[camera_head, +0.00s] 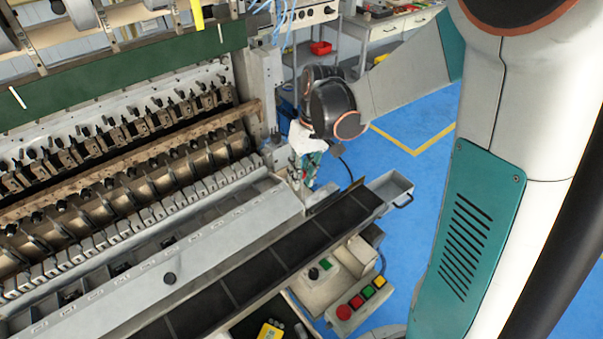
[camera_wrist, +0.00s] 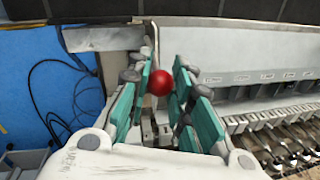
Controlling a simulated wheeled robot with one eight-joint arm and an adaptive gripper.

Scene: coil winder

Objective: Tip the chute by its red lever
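The red round knob of the lever (camera_wrist: 160,82) shows in the wrist view between the fingertips of my gripper (camera_wrist: 163,80). My gripper's teal fingers are open, with the knob close to the left finger and a gap to the right one. I cannot tell whether the knob touches the left finger. The chute, a long grey labelled panel (camera_wrist: 255,42), lies to the right of the knob. In the head view the chute (camera_head: 190,270) runs along the winder's front, and my gripper (camera_head: 308,172) is at its far right end.
A row of black trays (camera_head: 280,245) runs along the front of the chute. A control box with coloured buttons (camera_head: 360,298) and a small open drawer (camera_head: 390,188) stand right of it. Cables (camera_wrist: 62,85) lie on the blue floor left of my gripper.

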